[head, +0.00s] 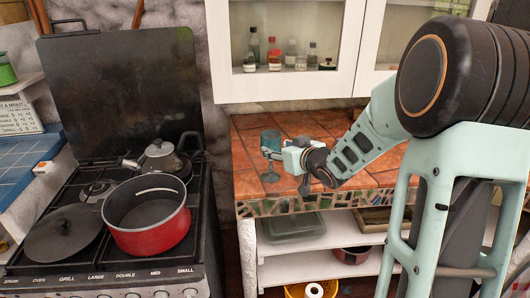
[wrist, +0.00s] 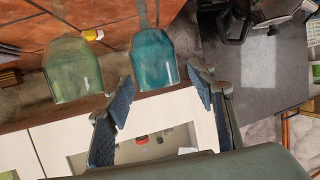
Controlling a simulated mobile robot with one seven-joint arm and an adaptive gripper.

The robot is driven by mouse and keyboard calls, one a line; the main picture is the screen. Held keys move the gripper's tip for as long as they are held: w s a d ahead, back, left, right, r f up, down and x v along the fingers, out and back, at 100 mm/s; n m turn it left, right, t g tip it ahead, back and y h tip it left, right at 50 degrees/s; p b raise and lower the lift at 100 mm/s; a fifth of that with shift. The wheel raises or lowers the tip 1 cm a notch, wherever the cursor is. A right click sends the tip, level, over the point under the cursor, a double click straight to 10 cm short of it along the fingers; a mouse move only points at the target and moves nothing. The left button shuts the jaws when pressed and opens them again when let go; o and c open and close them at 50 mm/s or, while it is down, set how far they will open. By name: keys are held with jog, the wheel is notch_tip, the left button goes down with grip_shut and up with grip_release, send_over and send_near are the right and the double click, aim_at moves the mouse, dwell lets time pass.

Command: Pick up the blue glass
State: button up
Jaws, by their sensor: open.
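The blue glass (head: 270,139) stands upright on the tiled counter near its left end, a teal bowl on a stem. In the wrist view the blue glass (wrist: 153,60) appears upside down, with its rim between the two fingertips in the picture. My gripper (head: 269,154) is at the glass, its fingers pointing left across the bowl. In the wrist view my gripper (wrist: 163,92) is open, with a finger on each side and gaps to the glass. I cannot tell exactly how deep the glass sits between the fingers.
A green glass (wrist: 72,70) stands close beside the blue one in the wrist view. The white wall cabinet (head: 285,50) hangs above the counter (head: 345,125). A stove with a red pot (head: 150,235) and kettle (head: 164,157) stands left, across a gap.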

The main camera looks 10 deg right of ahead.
jog(key=shift+m, duration=0.8)
jog(key=w+f, duration=0.4)
jog(key=w+a+f, duration=0.1)
jog(key=w+f, duration=0.1)
jog(key=f, duration=0.1)
jog(key=shift+w+b, duration=0.3)
jog(key=shift+b, duration=0.1)
jog(key=shift+w+a+f, duration=0.15)
jog(key=shift+w+f, duration=0.1)
jog(key=shift+w, duration=0.35)
jog(key=shift+c, duration=0.2)
jog(key=c, duration=1.2)
